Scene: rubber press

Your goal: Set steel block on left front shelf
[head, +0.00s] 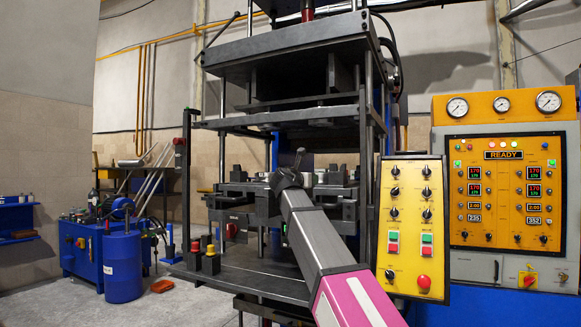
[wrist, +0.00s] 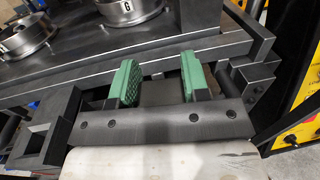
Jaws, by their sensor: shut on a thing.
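My gripper (wrist: 160,80) shows in the wrist view with two green ribbed pads set apart. A dark grey block, which looks like the steel block (wrist: 162,93), fills the gap between the pads; its far end is hard to tell from the dark press behind it. In the head view my arm reaches to the middle of the press, and its end hides the fingers and the block. A dark front plate (head: 255,285) juts out low at the press's left front; I cannot tell whether it is the left front shelf.
Round steel moulds (wrist: 130,10), one marked G, lie on the dark press bed (wrist: 150,52) just beyond my gripper. Red and yellow buttons (head: 211,258) stand on the front plate. A yellow button panel (head: 411,225) stands close to the right of my arm.

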